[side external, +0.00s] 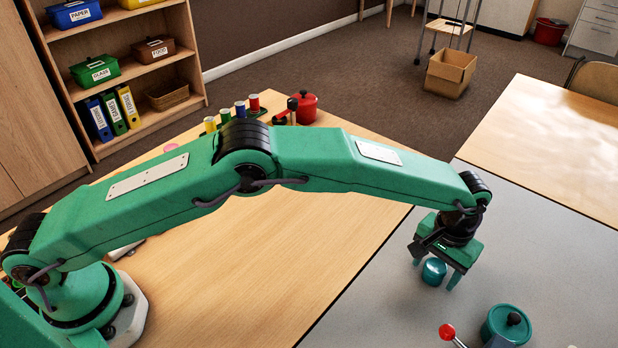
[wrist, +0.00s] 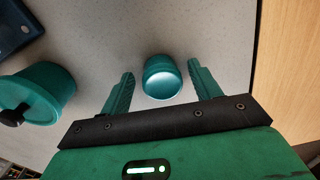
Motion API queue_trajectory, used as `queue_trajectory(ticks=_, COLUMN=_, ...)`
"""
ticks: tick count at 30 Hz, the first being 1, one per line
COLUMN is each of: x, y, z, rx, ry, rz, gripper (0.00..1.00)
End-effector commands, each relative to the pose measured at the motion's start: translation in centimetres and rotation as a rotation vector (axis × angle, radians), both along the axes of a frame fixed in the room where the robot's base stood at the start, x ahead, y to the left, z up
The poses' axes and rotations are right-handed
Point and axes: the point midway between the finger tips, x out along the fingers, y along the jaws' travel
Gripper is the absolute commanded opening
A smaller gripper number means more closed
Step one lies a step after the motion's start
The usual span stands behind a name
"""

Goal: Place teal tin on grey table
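The teal tin (side external: 434,272) is a small round can with a shiny top. It appears to stand upright on the grey table (side external: 545,255), near that table's edge with the wooden table. My gripper (side external: 437,273) is over the tin, pointing down, with one finger on each side of it. In the wrist view the tin (wrist: 161,78) is between the open fingers of my gripper (wrist: 161,70), with a visible gap on both sides. The tin's base is hard to make out.
A teal lidded pot (side external: 507,325) with a black knob stands on the grey table near the tin. A red ball-topped lever (side external: 447,332) is beside it. A wooden table (side external: 250,260) lies to the left. The grey table's right part is clear.

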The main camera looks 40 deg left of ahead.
Motion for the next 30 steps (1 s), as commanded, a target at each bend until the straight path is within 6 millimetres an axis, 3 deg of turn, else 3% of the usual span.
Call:
queue_trajectory(ticks=14, x=0.0, y=0.0, z=1.3, rx=-0.002, ry=-0.002, rz=0.0, gripper=0.63)
queue_trajectory(ticks=30, x=0.0, y=-0.1, z=9.3, rx=-0.002, ry=-0.003, rz=0.0, gripper=0.63)
